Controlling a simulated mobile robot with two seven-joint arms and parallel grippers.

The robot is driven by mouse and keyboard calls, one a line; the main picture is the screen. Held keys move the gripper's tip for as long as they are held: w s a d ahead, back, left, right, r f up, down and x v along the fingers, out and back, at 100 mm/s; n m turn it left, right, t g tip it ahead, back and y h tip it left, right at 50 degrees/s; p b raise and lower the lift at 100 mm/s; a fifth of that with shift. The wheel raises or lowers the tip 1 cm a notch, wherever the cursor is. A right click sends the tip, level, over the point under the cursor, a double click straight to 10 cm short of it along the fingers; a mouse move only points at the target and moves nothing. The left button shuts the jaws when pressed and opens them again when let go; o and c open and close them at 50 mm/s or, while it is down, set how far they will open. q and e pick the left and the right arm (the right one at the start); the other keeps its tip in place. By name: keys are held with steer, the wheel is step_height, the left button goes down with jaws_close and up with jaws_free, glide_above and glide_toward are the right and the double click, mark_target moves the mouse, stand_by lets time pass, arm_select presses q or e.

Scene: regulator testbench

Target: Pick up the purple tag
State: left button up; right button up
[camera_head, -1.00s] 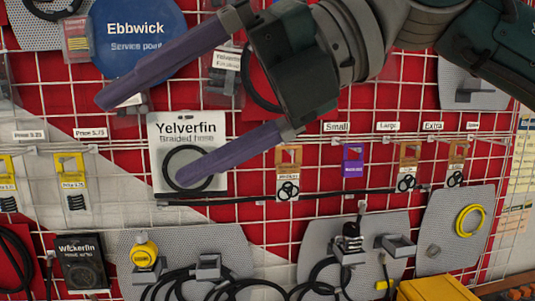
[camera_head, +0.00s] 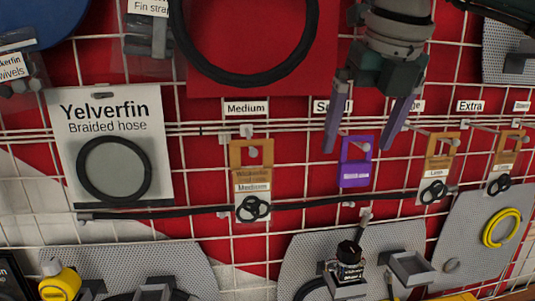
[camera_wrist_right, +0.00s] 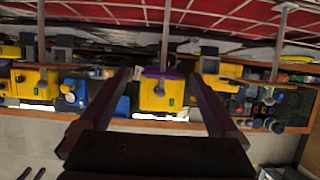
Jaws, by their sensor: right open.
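The purple tag (camera_head: 355,172) hangs on a hook of the white wire grid in the head view, between brown-topped cards. It has a cutout at the top and a pale label strip. My right gripper (camera_head: 359,146) points down from above, open, with one purple-grey finger on each side of the tag's top. In the right wrist view, the purple tag (camera_wrist_right: 162,73) shows nearly edge-on as a thin strip between the open fingers (camera_wrist_right: 162,78). I cannot tell whether either finger touches it. My left gripper is out of view.
Brown-topped cards hang left (camera_head: 250,180) and right (camera_head: 436,168) of the tag. A black hose (camera_head: 310,202) runs just below. A Yelverfin card (camera_head: 112,145) hangs at left. Hook rods (camera_wrist_right: 166,30) stick out from the grid. Yellow devices (camera_wrist_right: 160,97) stand below.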

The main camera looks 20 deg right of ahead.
mark_target(359, 138)
steer(key=p+x, duration=0.3)
steer(key=x, duration=0.1)
steer(key=shift+w+d+r+p, duration=0.1)
steer(key=shift+w+d+p, duration=0.1)
steer(key=shift+p, duration=0.2)
steer(key=shift+w+f, duration=0.15)
steer(key=shift+f, duration=0.3)
steer(key=c, duration=1.4)
steer(key=shift+c, duration=0.2)
